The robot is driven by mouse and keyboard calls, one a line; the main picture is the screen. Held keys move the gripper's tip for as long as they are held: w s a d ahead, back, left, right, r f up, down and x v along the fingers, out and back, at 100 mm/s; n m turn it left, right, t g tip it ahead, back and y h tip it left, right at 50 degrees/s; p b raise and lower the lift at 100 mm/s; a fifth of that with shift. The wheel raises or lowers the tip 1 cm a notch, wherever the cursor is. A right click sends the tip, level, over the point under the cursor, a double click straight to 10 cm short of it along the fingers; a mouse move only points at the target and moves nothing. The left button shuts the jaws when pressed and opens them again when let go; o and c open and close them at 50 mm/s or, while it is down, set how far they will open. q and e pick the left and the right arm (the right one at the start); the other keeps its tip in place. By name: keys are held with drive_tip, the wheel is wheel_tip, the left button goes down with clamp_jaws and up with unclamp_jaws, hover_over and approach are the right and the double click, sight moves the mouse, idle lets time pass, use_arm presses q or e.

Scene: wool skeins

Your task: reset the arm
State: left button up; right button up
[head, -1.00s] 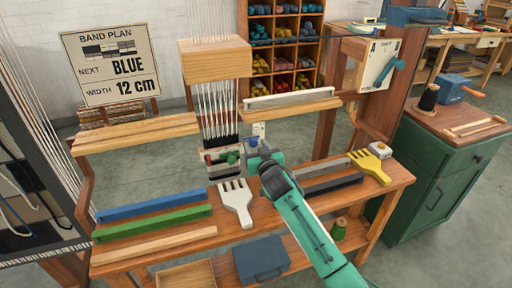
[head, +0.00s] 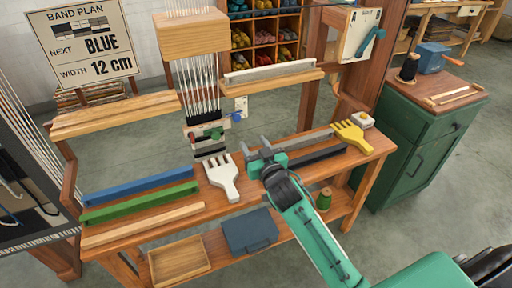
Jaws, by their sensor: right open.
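My right arm comes in from the lower right. Its gripper (head: 256,147) is open and empty, over the bench between the white comb (head: 224,178) and the yellow comb (head: 352,136). It is right of the hanging warp threads (head: 205,88) and the small block with green and blue knobs (head: 205,132), apart from them. A grey bar and a dark bar (head: 318,156) lie just right of the gripper; whether it touches them I cannot tell. My left gripper is not in view.
Blue (head: 140,186), green (head: 140,203) and plain wood (head: 143,226) bars lie on the bench's left. A green spool (head: 324,199), a dark box (head: 250,231) and a wooden tray (head: 179,259) sit lower down. A green cabinet (head: 421,151) stands right. The band plan sign (head: 86,42) reads blue, 12 cm.

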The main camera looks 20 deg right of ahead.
drive_tip(key=shift+s, duration=0.5)
